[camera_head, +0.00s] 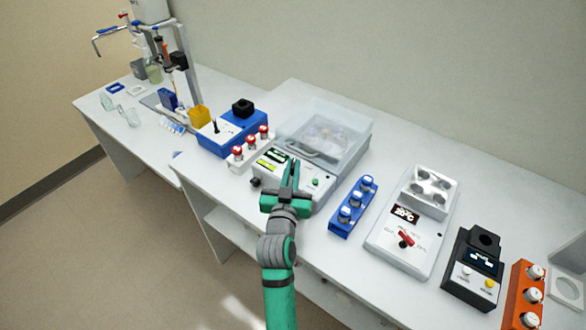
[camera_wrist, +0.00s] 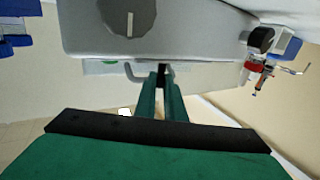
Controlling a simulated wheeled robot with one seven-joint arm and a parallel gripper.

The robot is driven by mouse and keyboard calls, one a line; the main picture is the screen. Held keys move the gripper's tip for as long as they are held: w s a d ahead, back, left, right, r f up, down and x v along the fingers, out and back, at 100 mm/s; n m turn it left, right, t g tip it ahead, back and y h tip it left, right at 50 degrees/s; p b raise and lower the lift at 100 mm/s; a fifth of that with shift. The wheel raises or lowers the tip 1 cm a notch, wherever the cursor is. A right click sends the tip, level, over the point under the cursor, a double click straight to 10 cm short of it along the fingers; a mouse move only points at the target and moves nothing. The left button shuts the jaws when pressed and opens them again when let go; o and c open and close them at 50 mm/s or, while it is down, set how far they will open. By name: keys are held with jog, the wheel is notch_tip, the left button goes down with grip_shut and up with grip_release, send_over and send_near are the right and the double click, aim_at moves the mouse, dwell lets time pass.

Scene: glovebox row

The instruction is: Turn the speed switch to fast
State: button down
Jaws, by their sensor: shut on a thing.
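A grey instrument with a clear lid (camera_head: 330,135) stands on the bench. Its sloping front panel has a lit green display (camera_head: 274,156) and a green button (camera_head: 316,182). My gripper (camera_head: 292,166) is over the middle of this panel, and its fingers also show in the wrist view (camera_wrist: 162,80). The fingers are close together on a small dark part between them. They hide most of it, so I cannot read the speed switch's setting. A round dark grey dial (camera_wrist: 127,16) with a pale mark shows near the fingers in the wrist view.
A black knob (camera_head: 255,181) sticks out at the instrument's left front. A rack of red-capped vials (camera_head: 250,148) stands close on the left, a blue vial rack (camera_head: 353,206) on the right. A hotplate with a red knob (camera_head: 405,238) is farther right.

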jog(key=shift+a+h, duration=0.1)
jog(key=shift+h, duration=0.2)
jog(key=shift+a+m+h, duration=0.25)
jog(key=shift+m+h, duration=0.55)
jog(key=shift+h, duration=0.1)
jog(key=shift+w+a+m+g+h, duration=0.15)
jog(key=shift+m+g+h, duration=0.65)
jog(key=shift+h, duration=0.4)
jog(key=shift+a+m+g+h, duration=0.1)
jog(key=shift+m+g+h, duration=0.5)
jog(key=shift+m+h, duration=0.45)
jog(key=shift+d+f+h, duration=0.1)
jog(key=shift+h, duration=0.45)
jog(key=c, duration=1.8)
grip_release()
jog(key=shift+c, duration=0.2)
jog(key=v, duration=1.1)
jog(key=shift+r, duration=0.25)
jog(key=shift+w, duration=0.15)
